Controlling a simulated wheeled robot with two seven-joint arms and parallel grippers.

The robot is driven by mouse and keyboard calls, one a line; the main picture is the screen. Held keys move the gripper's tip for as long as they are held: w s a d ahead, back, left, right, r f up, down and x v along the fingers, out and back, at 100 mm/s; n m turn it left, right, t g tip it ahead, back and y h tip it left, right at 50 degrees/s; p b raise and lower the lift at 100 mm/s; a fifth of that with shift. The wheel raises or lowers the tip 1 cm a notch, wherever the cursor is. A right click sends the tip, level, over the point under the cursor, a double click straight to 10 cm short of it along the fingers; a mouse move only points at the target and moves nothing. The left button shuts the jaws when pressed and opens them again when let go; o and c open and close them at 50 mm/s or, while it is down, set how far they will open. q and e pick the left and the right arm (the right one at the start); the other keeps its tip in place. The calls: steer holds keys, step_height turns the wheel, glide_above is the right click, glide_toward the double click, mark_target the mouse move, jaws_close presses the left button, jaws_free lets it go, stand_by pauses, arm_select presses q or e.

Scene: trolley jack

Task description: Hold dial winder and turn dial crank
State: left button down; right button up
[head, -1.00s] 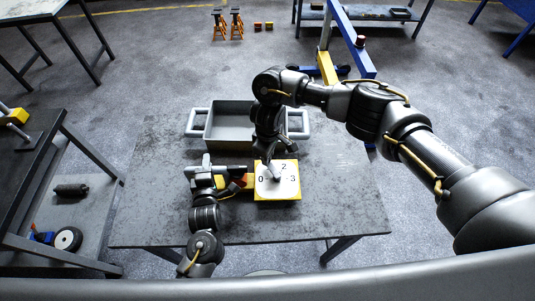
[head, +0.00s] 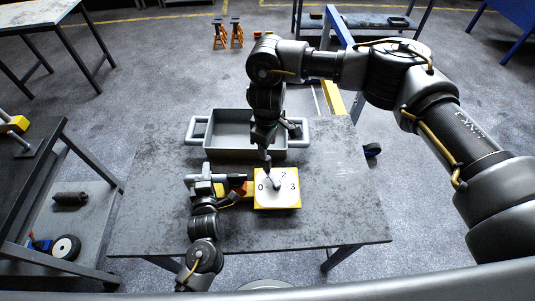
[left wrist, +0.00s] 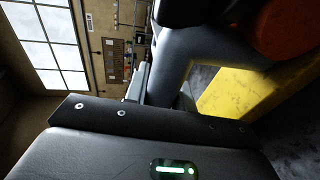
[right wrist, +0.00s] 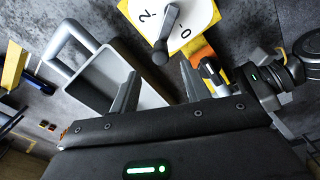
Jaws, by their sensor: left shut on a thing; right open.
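The dial winder (head: 262,203) is a yellow box with a white numbered face, on the middle of the worktable. Its yellow body also shows in the left wrist view (left wrist: 245,92). My left gripper (head: 241,189) is shut on the winder's left side, by an orange-red part; its fingertips are largely hidden. The grey dial crank (head: 276,183) lies across the face. In the right wrist view the crank's rounded knob (right wrist: 160,51) is just beyond the fingertips. My right gripper (right wrist: 158,80) is open and empty, pointing down above the dial in the head view (head: 267,164).
A grey tray (head: 225,153) with side handles stands behind the winder, close to my right wrist. The worktable (head: 340,205) is bare to the right and in front. A dark bench (head: 30,165) is at the left.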

arm_select(q)
steer(key=shift+f, duration=0.1)
arm_select(e)
steer(key=shift+r, duration=1.15)
arm_select(q)
steer(key=c, duration=1.1)
jaws_free()
